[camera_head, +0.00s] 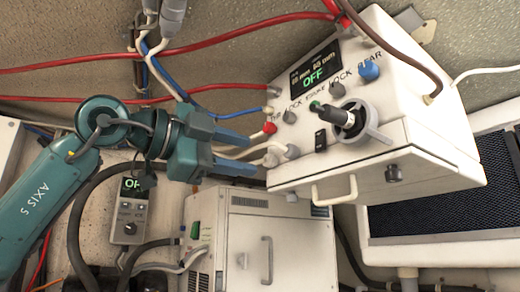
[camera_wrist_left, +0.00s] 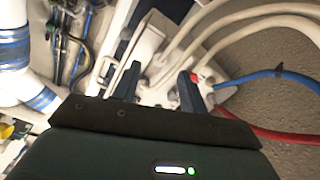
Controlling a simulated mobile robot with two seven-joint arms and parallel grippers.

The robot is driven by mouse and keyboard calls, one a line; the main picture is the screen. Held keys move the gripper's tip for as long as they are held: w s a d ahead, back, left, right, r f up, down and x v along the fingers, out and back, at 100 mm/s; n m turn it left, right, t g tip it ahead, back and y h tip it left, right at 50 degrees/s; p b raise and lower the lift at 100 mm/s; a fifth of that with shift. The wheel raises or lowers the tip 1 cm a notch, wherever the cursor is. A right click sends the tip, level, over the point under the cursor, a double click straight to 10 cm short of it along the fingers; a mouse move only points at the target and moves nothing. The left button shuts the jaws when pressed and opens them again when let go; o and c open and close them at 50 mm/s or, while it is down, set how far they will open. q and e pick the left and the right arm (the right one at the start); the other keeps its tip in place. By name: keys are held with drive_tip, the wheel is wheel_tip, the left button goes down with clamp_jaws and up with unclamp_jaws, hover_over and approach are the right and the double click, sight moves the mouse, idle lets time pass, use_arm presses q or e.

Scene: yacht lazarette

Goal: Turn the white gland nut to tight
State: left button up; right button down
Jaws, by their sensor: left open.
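The white gland nut (camera_head: 271,159) appears to be the pale fitting low on the left side of the white control box (camera_head: 395,165), where a white cable enters. My left gripper (camera_head: 253,155) comes in from the left, its two blue-grey fingers apart and pointing at that side. The fingertips are close to the fittings; I cannot tell whether they touch. In the left wrist view the open left gripper (camera_wrist_left: 160,72) has pale fittings and cables between and beyond its fingers, and the nut is hard to single out. My right gripper is not in view.
A red-tipped fitting (camera_head: 269,128) sits just above the white one, with blue and red cables (camera_head: 235,113) nearby. A display reading OFF (camera_head: 315,72), knobs and a pale handle (camera_head: 335,190) are on the box. A white cabinet (camera_head: 262,240) stands below.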

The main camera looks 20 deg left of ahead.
sight(266, 160)
use_arm(q)
drive_tip(key=shift+p+x, duration=0.55)
drive_tip(key=shift+x, duration=1.7)
clamp_jaws()
